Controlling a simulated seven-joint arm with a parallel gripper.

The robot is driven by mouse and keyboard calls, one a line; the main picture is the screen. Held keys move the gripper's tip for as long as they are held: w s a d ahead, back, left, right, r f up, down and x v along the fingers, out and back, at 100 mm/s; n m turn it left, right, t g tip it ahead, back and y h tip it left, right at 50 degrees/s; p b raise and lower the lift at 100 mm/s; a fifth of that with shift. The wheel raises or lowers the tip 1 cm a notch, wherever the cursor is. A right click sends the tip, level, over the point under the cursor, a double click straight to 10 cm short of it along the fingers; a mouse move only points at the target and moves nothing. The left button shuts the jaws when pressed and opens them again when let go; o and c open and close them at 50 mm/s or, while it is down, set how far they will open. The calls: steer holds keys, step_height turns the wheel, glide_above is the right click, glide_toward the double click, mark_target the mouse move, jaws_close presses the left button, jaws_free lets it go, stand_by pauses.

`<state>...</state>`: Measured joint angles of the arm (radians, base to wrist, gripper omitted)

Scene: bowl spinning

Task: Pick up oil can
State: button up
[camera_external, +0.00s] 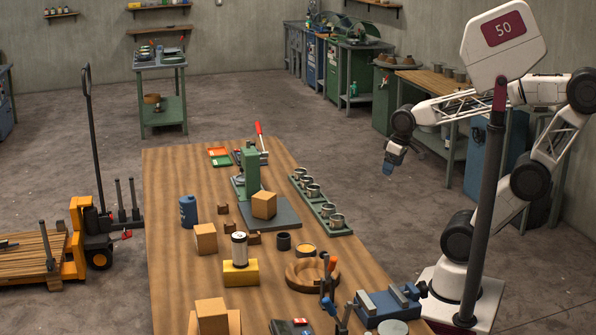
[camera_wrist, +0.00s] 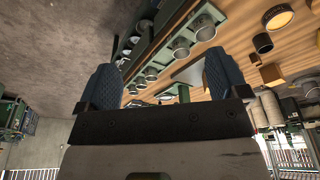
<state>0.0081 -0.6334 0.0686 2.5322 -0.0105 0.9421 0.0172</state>
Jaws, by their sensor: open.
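A blue can with a narrow top (camera_external: 188,212), which looks like the oil can, stands upright near the left edge of the wooden table (camera_external: 172,180). I cannot make it out in the wrist view. My gripper (camera_external: 390,166) hangs in the air to the right of the table, well apart from the can. In the wrist view my gripper (camera_wrist: 161,82) has its two blue ridged fingers wide apart with nothing held between them.
A green rack of metal cups (camera_external: 320,206) lines the table's right edge. A green press (camera_external: 248,172), wooden blocks (camera_external: 205,239), a wooden ring (camera_external: 300,275), a yellow block (camera_external: 240,273) and a blue vise (camera_external: 390,303) crowd the table. A pallet jack (camera_external: 98,230) stands at left.

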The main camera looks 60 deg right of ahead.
steer(key=shift+o, duration=0.4)
steer(key=w+a+r+m+g+y, duration=0.1)
steer(key=w+a+m+y, duration=0.2)
steer(key=w, duration=0.8)
steer(key=w+a+r+m+g+y, duration=0.15)
steer(key=w+a, duration=0.45)
steer(key=w, duration=0.6)
steer(key=w+a+m+y, duration=0.2)
steer(key=w+a+m, duration=0.2)
steer(key=w, duration=0.7)
steer(key=m+y, duration=0.7)
steer(key=m, duration=0.2)
glide_toward(183, 210)
steer(key=a, duration=0.1)
steer(key=shift+w+a+f+g, duration=0.2)
steer(key=shift+f+g, duration=0.05)
steer(key=shift+f, duration=0.15)
steer(key=shift+a, duration=0.1)
steer(key=shift+x, duration=2.4)
